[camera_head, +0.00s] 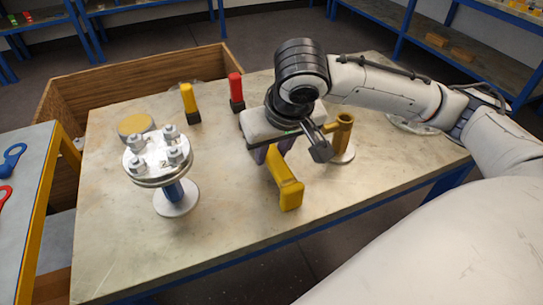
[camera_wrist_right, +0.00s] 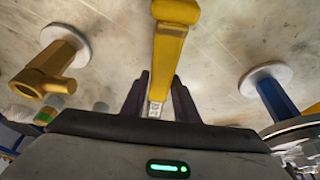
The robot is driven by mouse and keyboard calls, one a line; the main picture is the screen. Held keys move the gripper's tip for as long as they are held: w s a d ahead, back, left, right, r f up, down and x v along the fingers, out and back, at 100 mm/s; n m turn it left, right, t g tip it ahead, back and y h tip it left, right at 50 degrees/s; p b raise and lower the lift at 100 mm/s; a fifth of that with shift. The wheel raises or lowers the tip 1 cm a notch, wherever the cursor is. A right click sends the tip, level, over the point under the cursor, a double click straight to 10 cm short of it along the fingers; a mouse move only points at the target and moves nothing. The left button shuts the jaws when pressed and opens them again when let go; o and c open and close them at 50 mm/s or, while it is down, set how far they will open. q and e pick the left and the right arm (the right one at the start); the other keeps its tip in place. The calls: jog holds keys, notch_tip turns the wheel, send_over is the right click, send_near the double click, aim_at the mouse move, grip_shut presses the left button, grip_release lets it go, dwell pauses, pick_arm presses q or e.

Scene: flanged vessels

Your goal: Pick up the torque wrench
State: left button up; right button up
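The torque wrench seems to be the long yellow tool (camera_head: 289,190) on the table, below my right gripper (camera_head: 262,152). In the right wrist view the yellow wrench (camera_wrist_right: 170,40) runs from the top edge down between my two dark fingers (camera_wrist_right: 160,88), with a small pale metal part at its lower end. The right fingers stand apart, one on each side of it. I cannot see clear contact. In the head view the wrench's far part is hidden behind the gripper. My left gripper is not in view.
A flanged vessel (camera_head: 158,160) with bolts and a blue stem stands left on the table (camera_head: 225,215). A brass-coloured fitting (camera_head: 342,132) stands close right of the gripper. A yellow tool (camera_head: 189,105) and a red one (camera_head: 236,92) stand behind. The table's front middle is clear.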

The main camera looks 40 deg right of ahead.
aim_at(271, 151)
grip_shut()
jog(key=shift+r, duration=0.1)
jog(key=shift+r, duration=0.1)
